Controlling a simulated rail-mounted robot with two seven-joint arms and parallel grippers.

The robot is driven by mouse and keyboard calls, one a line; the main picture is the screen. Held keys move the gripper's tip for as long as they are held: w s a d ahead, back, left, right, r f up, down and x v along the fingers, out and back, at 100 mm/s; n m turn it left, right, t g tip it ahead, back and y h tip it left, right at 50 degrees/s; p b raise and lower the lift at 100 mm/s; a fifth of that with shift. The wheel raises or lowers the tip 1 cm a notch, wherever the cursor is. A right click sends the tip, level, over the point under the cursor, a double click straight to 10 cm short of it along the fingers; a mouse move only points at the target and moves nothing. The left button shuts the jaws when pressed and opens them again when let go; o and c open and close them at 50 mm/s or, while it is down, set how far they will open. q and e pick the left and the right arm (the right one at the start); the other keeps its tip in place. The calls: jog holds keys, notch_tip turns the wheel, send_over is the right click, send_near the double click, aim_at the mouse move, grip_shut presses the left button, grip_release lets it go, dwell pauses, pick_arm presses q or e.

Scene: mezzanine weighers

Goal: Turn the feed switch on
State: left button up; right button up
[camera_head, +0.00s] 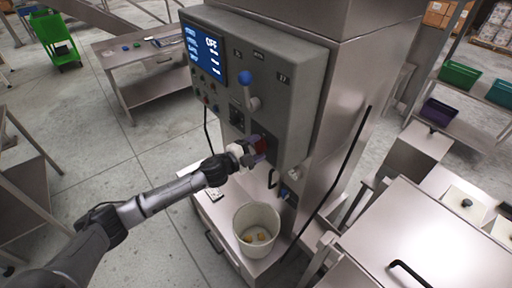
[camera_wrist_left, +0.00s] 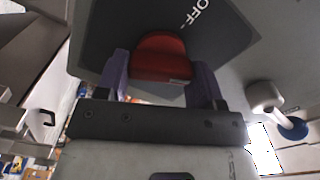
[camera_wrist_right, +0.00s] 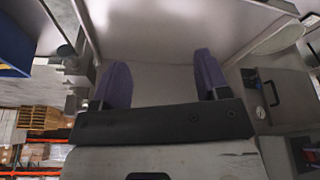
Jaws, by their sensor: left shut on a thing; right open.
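The feed switch is a red knob on a dark plate on the grey control cabinet (camera_head: 280,92); its red part (camera_head: 262,145) is partly hidden behind my left gripper (camera_head: 256,158) in the head view. In the left wrist view, the red knob (camera_wrist_left: 160,57) sits between the purple fingers of my left gripper (camera_wrist_left: 159,80), which is shut on it. The dark plate (camera_wrist_left: 222,42) next to it carries the word OFF. The cabinet's blue screen (camera_head: 204,55) also reads OFF. My right gripper (camera_wrist_right: 162,78) is open and empty in the right wrist view, and outside the head view.
A blue-knobbed lever (camera_head: 246,78) stands out from the cabinet above the switch. A white bucket (camera_head: 257,230) with a few yellowish pieces stands below my left gripper. A metal table (camera_head: 140,60) is behind at left. A steel surface (camera_wrist_right: 165,35) faces my right gripper.

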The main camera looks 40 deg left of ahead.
pick_arm(q)
jog(key=shift+f+m, duration=0.1)
jog(key=shift+m, duration=2.2)
jog(key=o, duration=0.9)
jog(key=shift+b+v, duration=1.75)
jog(key=shift+v, duration=5.1)
